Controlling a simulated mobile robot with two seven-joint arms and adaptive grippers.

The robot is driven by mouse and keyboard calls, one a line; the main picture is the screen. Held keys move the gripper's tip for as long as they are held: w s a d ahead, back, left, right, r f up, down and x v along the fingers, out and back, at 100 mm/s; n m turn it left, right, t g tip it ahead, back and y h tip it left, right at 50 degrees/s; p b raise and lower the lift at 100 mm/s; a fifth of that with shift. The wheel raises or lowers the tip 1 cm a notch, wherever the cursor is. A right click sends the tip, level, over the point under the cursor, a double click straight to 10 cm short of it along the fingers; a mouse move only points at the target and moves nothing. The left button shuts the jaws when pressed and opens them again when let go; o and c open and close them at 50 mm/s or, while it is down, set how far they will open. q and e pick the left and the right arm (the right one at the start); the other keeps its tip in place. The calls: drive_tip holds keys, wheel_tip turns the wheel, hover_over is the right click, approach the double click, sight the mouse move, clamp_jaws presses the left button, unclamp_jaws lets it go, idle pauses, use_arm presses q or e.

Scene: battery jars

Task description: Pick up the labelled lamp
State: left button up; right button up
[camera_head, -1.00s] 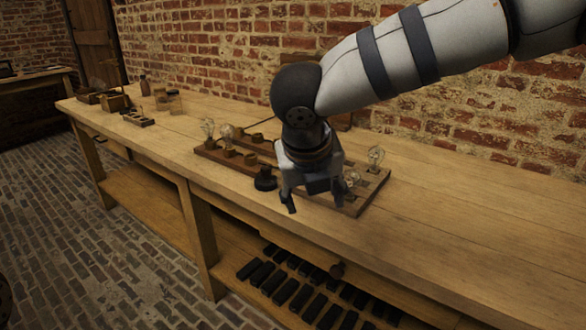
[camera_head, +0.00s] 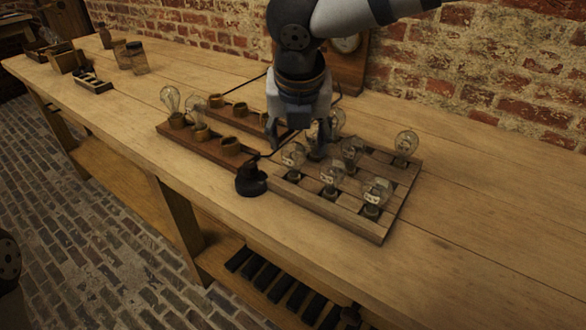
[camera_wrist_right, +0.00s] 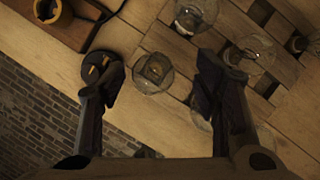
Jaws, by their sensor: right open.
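Several clear glass lamps stand in a slatted wooden rack (camera_head: 345,222) on the bench. Pale marks show on some front lamps, such as the front right lamp (camera_head: 376,190) and front middle lamp (camera_head: 332,175); I cannot read them or tell which is the labelled lamp. My right gripper (camera_head: 298,140) is open and points down over the rack's left end, near the front left lamp (camera_head: 293,156). In the right wrist view, a lamp (camera_wrist_right: 153,73) appears between the open fingers (camera_wrist_right: 160,85), with no visible contact. My left gripper is not in view.
A black round-based switch (camera_head: 250,180) stands just left of the rack. A socket board (camera_head: 215,150) with a lamp (camera_head: 170,100) lies further left. Jars (camera_head: 137,58) and small boxes stand at the far left. The bench's right side is clear.

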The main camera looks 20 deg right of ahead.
sight(294, 154)
drive_tip(key=x, duration=0.4)
drive_tip(key=shift+a+f+b, duration=0.35)
drive_tip(key=shift+a+b, duration=0.05)
drive_tip(key=shift+w+f, duration=0.2)
drive_tip(key=shift+w, duration=0.05)
drive_tip(key=shift+d+r, duration=0.1)
drive_tip(key=shift+r, duration=0.05)
drive_tip(key=shift+c, duration=0.6)
drive_tip(key=c, duration=1)
